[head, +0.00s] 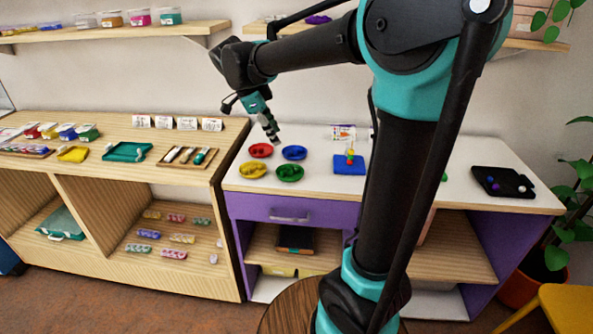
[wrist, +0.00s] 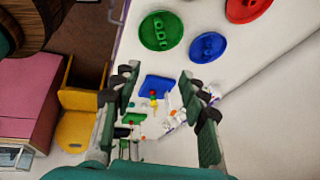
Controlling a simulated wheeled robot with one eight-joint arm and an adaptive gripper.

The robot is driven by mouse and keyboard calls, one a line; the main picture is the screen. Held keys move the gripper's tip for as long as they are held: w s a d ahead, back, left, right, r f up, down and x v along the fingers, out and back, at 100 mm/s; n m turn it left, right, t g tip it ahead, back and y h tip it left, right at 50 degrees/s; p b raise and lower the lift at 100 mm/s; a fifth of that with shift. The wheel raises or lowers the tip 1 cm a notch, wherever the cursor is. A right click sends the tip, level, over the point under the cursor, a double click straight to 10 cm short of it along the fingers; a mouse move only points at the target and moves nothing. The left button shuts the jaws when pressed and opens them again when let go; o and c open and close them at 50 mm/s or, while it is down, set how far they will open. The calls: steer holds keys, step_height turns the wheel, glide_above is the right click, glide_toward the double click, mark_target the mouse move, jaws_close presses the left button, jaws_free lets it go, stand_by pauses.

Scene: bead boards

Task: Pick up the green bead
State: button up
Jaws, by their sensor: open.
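Green beads sit in a round green dish (head: 289,173) on the white table; the dish also shows at the top of the wrist view (wrist: 148,40). Another small green piece (head: 444,177) shows just right of my arm, mostly hidden by it; I cannot tell what it is. A blue board (head: 349,168) carries a short stack with yellow and red beads (head: 350,157). My gripper (head: 273,136) is open and empty above the table, above and behind the dishes in the head view. In the wrist view the blue board (wrist: 158,84) shows between its fingers (wrist: 158,78).
Red (head: 261,150), blue (head: 294,153) and yellow (head: 253,170) dishes stand beside the green one. A small card (head: 343,132) stands at the back wall. A black tray (head: 503,182) is at the far right. A wooden shelf unit (head: 120,132) with trays adjoins the left.

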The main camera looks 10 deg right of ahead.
glide_above(293, 173)
steer(key=a, duration=0.2)
steer(key=f, duration=1)
steer(key=shift+s+d+f, duration=0.1)
steer(key=shift+d+f, duration=0.1)
steer(key=shift+d, duration=0.05)
steer(key=shift+w+x, duration=0.15)
steer(key=shift+x, duration=1.05)
steer(key=shift+w+x, duration=0.15)
steer(key=shift+x, duration=1.1)
steer(key=c, duration=0.4)
steer(key=c, duration=0.4)
